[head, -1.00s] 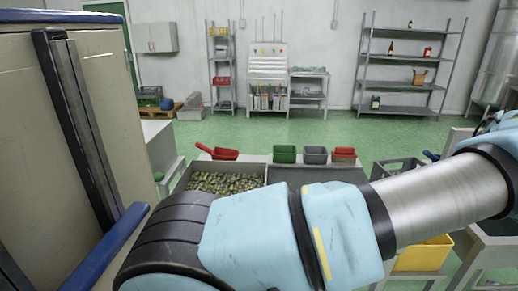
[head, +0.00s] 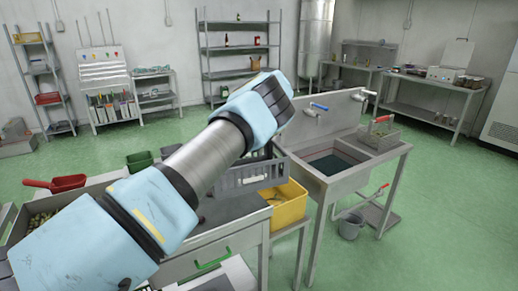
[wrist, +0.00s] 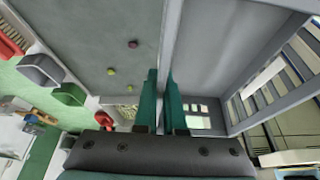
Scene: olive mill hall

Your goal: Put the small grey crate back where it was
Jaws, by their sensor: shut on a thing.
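The small grey crate (head: 238,181) shows in the head view under my forearm, at the right end of the work table (head: 176,268), with a pale label on its side. My arm hides part of it. In the wrist view my gripper (wrist: 161,78) is shut on the crate's thin wall, one green finger on each side. The crate's inside and slotted side (wrist: 275,72) are to the right of the fingers. The gripper is hidden in the head view. I cannot tell whether the crate rests on anything.
A yellow crate (head: 291,207) stands low beside the table. A sink (head: 335,165) is to the right, with a basket (head: 381,136) on its drainboard. A red scoop (head: 55,184) and green bin (head: 139,161) are at left. A bucket (head: 350,225) is under the sink. Green floor is open at right.

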